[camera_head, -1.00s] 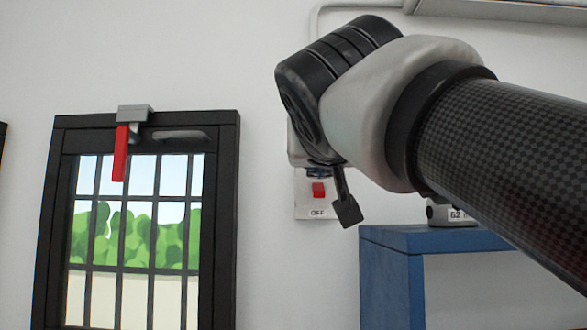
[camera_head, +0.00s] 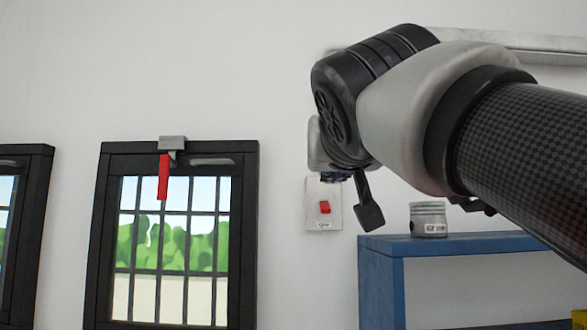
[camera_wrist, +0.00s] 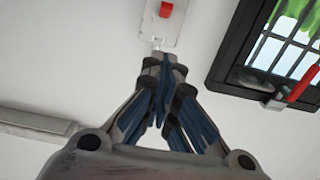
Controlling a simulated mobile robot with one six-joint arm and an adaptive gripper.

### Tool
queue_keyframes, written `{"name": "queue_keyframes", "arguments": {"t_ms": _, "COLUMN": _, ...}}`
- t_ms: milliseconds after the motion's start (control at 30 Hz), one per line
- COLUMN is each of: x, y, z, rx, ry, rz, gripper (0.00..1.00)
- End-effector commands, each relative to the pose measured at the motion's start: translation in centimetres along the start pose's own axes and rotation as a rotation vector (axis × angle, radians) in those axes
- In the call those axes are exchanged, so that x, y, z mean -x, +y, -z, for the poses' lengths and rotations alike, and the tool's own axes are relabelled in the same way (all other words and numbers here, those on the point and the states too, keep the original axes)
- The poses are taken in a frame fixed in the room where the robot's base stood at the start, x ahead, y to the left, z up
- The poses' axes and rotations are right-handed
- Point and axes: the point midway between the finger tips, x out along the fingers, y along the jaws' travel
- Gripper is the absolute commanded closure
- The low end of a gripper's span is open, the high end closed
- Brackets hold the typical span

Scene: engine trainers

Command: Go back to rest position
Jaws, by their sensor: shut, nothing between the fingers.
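In the wrist view my gripper (camera_wrist: 165,65) is shut and empty, its fingertips together just short of the lower edge of a white switch plate with a red rocker (camera_wrist: 166,10). I cannot tell whether they touch the plate. In the head view my arm comes in from the right, and one dark finger part of my gripper (camera_head: 368,205) hangs below the wrist, right of the switch plate (camera_head: 323,222). The fingertips are mostly hidden there.
A black barred window (camera_head: 108,230) with a red handle (camera_head: 163,177) is left of the switch, and another window (camera_head: 38,230) is farther left. A blue shelf (camera_head: 470,243) at the right bears a grey labelled piston-like part (camera_head: 428,218). A pale rail (camera_wrist: 35,122) runs along the wall.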

Motion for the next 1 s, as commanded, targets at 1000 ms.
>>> {"name": "queue_keyframes", "arguments": {"t_ms": 1000, "x": 6.3, "y": 6.0, "z": -32.2, "rx": 0.102, "ry": -0.604, "rz": -0.026, "gripper": 1.0}}
